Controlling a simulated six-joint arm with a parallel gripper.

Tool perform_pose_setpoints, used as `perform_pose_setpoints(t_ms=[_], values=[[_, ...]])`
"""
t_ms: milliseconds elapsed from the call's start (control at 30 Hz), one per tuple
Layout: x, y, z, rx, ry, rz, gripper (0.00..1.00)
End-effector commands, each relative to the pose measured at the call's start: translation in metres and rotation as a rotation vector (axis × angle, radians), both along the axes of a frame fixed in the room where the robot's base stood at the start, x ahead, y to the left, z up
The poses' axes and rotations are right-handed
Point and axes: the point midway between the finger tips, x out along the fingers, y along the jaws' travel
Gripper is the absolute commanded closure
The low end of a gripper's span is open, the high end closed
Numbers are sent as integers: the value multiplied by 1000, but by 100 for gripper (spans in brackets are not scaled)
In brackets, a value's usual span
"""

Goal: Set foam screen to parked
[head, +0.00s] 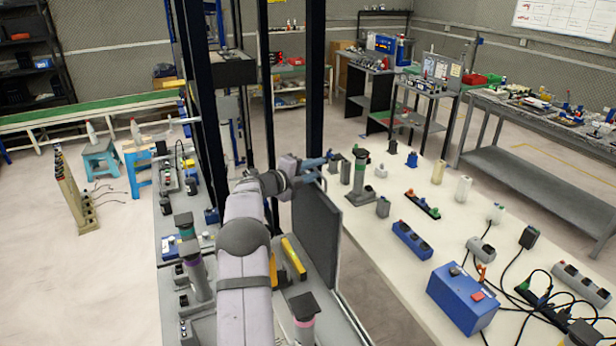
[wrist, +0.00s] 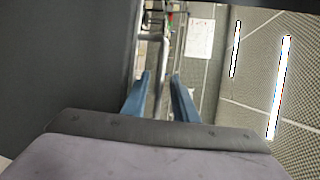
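The foam screen (head: 316,235) is a dark grey upright panel in the middle of the head view, standing along the right side of my arm. It fills the left of the wrist view (wrist: 65,55) as a dark flat face. My gripper (head: 326,160) is at the panel's upper edge, its blue fingers pointing right. In the wrist view the two blue fingers (wrist: 160,78) stand apart with a gap between their tips. A thin grey bar (wrist: 164,62) shows in line with that gap; I cannot tell whether it lies between the fingers or beyond them. No contact is visible.
Tall dark posts (head: 315,70) rise just behind my gripper. A pale table (head: 400,205) on the right carries a blue box (head: 462,298), cables and several small parts. A yellow block (head: 293,258) lies left of the screen. The floor beyond is clear in places.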

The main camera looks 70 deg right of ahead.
Motion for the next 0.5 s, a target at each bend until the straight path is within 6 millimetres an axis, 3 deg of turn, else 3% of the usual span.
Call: perform_pose_setpoints(t_ms=[233, 500], values=[[10, 23, 2, -1, 1, 2, 74], [13, 32, 6, -1, 0, 1, 74]])
